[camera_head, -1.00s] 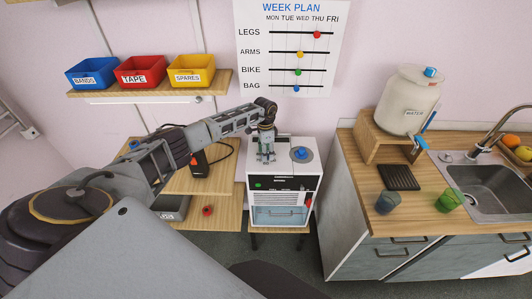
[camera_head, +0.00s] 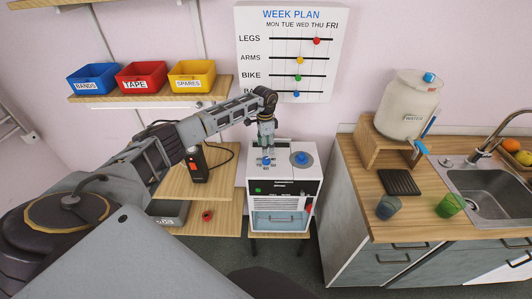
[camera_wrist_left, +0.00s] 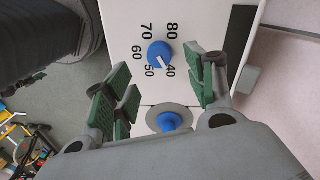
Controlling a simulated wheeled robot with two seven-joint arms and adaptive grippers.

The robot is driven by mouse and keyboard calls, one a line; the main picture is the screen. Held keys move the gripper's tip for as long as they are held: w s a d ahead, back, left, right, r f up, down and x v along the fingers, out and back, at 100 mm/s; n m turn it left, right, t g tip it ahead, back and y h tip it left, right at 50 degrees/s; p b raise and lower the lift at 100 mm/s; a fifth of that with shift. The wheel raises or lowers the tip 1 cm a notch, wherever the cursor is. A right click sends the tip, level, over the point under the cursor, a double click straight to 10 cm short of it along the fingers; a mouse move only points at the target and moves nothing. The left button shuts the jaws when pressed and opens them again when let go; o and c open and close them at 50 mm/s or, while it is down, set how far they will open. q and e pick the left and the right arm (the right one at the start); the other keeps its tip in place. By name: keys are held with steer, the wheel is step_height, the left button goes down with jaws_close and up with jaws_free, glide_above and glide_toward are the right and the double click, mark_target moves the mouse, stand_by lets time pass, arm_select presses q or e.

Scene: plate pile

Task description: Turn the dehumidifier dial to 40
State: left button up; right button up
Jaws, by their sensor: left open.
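The dehumidifier (camera_head: 284,200) is a white box on a small wooden stand. Its top has a blue dial (camera_head: 266,161) with numbers 40 to 80 around it. In the left wrist view the dial (camera_wrist_left: 160,54) has a white pointer mark facing the side between 50 and 40; I cannot tell the exact reading. A second blue knob on a grey disc (camera_head: 301,158) is beside it, also in the left wrist view (camera_wrist_left: 170,121). My left gripper (camera_head: 265,148) is open and empty, above the dial and apart from it. My right gripper is not in view.
A week plan board (camera_head: 290,55) hangs behind the dehumidifier. The counter (camera_head: 375,225) with a water jug (camera_head: 410,105) and cups is to the right.

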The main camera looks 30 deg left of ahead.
mark_target(266, 157)
arm_select(q)
steer(key=shift+w+a+r, duration=0.1)
steer(key=shift+w+r, duration=0.05)
steer(key=shift+r, duration=2.45)
